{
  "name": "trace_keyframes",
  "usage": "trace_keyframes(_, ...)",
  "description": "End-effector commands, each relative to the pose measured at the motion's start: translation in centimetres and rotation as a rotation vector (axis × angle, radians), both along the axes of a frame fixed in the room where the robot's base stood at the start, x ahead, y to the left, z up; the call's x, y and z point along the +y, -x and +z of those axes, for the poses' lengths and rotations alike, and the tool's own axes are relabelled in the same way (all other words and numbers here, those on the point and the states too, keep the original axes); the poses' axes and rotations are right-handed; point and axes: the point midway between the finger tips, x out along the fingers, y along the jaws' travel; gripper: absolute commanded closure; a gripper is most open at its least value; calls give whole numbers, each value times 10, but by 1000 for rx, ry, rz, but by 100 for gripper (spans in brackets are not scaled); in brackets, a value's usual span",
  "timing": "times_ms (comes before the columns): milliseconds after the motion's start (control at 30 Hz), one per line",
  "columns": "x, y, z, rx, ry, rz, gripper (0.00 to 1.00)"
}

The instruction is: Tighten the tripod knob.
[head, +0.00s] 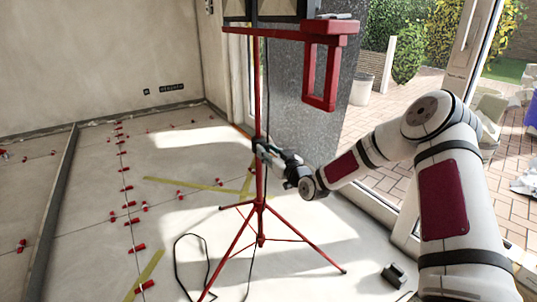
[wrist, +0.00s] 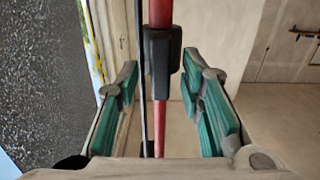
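A red tripod (head: 259,185) stands on the floor with its legs spread. In the wrist view its red pole (wrist: 160,115) runs upright between my fingers. A dark block on the pole (wrist: 163,52), which looks like the knob or its collar, sits just beyond the fingertips in the picture. My gripper (head: 268,150) is at the pole from the right, at mid height. In the wrist view my gripper (wrist: 162,85) is open, with green pads on both sides and visible gaps to the pole. In the head view the gripper hides most of the knob area.
A work light (head: 265,10) and a red bracket (head: 321,75) top the tripod. A black cable (head: 180,262) trails on the floor. Red levelling clips (head: 126,188) lie in rows at left. A glass door (head: 460,60) stands at right, and a small dark object (head: 394,275) lies front right.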

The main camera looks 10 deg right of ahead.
Motion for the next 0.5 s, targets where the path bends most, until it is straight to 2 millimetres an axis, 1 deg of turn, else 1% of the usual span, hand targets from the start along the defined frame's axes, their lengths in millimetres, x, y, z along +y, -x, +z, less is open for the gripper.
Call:
trace_keyframes(267, 1, -1, 0, 0, 0, 0, 65)
trace_keyframes(300, 1, -1, 0, 0, 0, 0, 74)
trace_keyframes(367, 1, -1, 0, 0, 0, 0, 88)
trace_keyframes(400, 1, -1, 0, 0, 0, 0, 97)
trace_keyframes(433, 1, -1, 0, 0, 0, 1, 100)
trace_keyframes(500, 1, -1, 0, 0, 0, 1, 100)
